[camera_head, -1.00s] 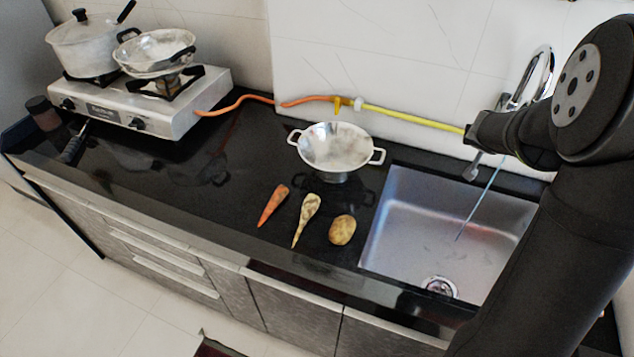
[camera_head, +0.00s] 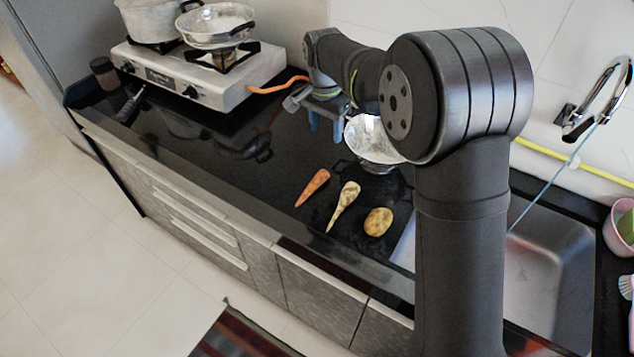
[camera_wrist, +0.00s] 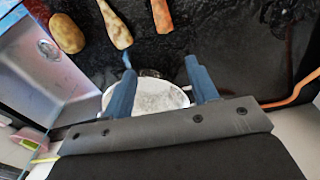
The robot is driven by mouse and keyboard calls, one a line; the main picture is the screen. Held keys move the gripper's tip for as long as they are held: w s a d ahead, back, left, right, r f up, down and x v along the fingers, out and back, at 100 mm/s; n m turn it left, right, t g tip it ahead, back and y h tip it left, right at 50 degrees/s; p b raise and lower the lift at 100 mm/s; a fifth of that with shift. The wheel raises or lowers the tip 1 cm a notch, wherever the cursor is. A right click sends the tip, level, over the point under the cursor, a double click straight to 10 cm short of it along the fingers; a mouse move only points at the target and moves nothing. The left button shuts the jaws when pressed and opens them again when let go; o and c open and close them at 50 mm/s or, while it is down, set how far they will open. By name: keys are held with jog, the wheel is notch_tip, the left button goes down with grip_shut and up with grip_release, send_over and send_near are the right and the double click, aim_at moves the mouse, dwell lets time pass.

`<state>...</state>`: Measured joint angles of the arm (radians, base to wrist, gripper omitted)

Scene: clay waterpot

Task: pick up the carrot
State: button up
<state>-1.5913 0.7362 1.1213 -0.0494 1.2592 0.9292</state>
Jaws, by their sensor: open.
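The orange carrot (camera_head: 312,188) lies on the black counter, left of a pale parsnip (camera_head: 343,204) and a potato (camera_head: 379,221). My gripper (camera_head: 326,131) is open and empty, with its blue fingers pointing down above the counter behind the carrot, close to the left side of the white colander (camera_head: 366,142). In the wrist view the carrot (camera_wrist: 162,14) shows at the top edge, beyond the open fingers (camera_wrist: 159,64) and partly cut off by the frame. The colander is partly hidden by my arm in the head view.
A gas stove (camera_head: 200,82) with a pot (camera_head: 150,18) and a pan (camera_head: 215,25) stands at the back left. The sink (camera_head: 555,262) is at the right. The counter left of the carrot is clear. An orange hose (camera_head: 278,87) runs from the stove.

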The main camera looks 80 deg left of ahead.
jog(key=s, duration=0.2)
send_over(316, 179)
jog(key=shift+g, duration=0.3)
jog(key=f, duration=1.2)
jog(key=shift+a, duration=0.35)
jog(key=shift+d+f, duration=0.2)
jog(key=shift+f, duration=1.15)
jog(key=shift+d+f, duration=0.2)
jog(key=shift+f, duration=1.1)
jog(key=shift+c, duration=0.4)
jog(key=c, duration=1)
